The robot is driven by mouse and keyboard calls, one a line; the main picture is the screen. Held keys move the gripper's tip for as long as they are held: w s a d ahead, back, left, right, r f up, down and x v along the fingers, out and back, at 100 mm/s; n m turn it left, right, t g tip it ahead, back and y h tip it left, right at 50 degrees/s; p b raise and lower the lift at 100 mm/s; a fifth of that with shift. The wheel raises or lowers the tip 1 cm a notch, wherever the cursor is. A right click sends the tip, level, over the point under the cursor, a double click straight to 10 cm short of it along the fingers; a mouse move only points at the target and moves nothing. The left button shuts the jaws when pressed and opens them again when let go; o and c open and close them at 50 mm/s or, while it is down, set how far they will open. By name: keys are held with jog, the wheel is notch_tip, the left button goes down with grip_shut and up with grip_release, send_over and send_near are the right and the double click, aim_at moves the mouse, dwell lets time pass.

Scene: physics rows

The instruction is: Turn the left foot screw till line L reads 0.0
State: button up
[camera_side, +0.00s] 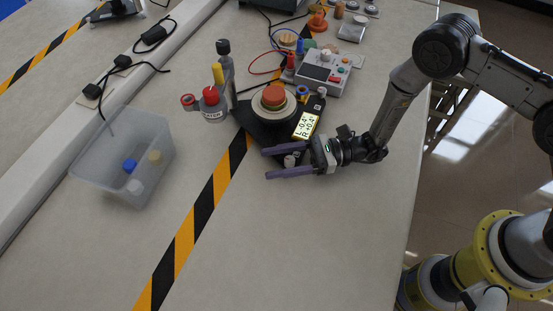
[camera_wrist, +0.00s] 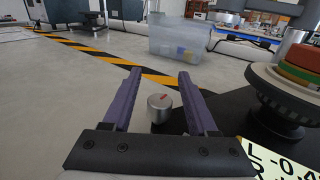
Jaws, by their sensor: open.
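A black levelling plate (camera_side: 258,126) carries a round stacked piece (camera_side: 273,100) and a yellow display (camera_side: 307,125). In the wrist view the display (camera_wrist: 285,160) shows line L at about -0.4. Its other line is cut off there and small in the side view. A silver foot screw (camera_wrist: 159,108) with a red mark on top stands at the plate's near corner; it also shows in the side view (camera_side: 289,160). My gripper (camera_side: 265,163) is open, with its purple fingers on either side of this screw. In the wrist view, gaps show between the screw and both fingers (camera_wrist: 159,76).
A clear bin (camera_side: 122,160) with small caps stands to the left; it is also in the wrist view (camera_wrist: 180,38). The table in front of my gripper is clear.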

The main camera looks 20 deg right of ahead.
grip_shut()
dwell(0.3)
jog(key=shift+t, duration=0.3)
jog(key=shift+w+m+t+h, duration=0.1)
jog(key=shift+m+t+h, duration=0.2)
jog(key=shift+m+t, duration=0.7)
jog(key=shift+w+d+m+t+h, duration=0.1)
jog(key=shift+w+m+t+h, duration=0.15)
jog(key=shift+m+t+h, duration=0.65)
jog(key=shift+w+d+m+t+h, duration=0.15)
jog(key=shift+m+t, duration=0.35)
jog(key=shift+t, duration=0.8)
grip_release()
